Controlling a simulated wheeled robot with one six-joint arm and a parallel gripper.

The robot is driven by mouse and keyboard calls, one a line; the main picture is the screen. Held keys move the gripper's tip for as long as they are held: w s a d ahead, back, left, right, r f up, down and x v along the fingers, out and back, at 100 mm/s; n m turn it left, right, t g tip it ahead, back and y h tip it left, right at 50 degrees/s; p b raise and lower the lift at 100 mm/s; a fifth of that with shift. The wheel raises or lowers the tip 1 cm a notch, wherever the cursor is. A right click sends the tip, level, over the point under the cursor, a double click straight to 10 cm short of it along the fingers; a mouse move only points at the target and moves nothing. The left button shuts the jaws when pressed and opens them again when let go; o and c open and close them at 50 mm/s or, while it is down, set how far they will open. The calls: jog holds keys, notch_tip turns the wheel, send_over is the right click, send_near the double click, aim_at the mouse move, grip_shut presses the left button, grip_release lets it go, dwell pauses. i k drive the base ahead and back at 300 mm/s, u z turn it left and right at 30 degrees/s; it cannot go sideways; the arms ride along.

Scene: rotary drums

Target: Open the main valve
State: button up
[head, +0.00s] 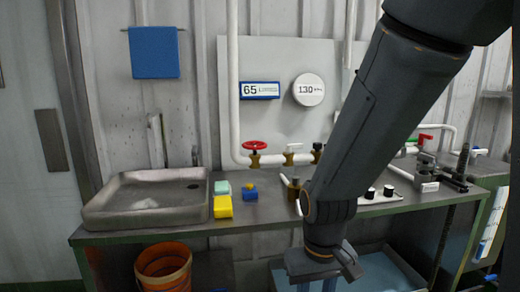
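A valve with a red round handwheel (254,146) sits on the white pipe low on the back wall, above the bench. A second valve with a white handle (293,149) and a brass body stands just right of it on the same pipe run. Another red handle (424,138) shows farther right, beyond my arm. No label tells which one is the main valve. My gripper (322,277) hangs low in front of the bench, at the bottom of the head view, well below and right of the red handwheel. Its fingers are not clear enough to tell their opening.
An orange bucket (163,268) stands below. My arm hides part of the wall and bench. Bench space before the handwheel is fairly clear.

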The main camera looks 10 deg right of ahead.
aim_at(255, 145)
jog(key=k, duration=0.95)
jog(key=z, duration=0.85)
jog(key=i, duration=1.2)
jog(key=u, duration=0.6)
jog(key=i, duration=0.5)
jog(key=u, duration=0.6)
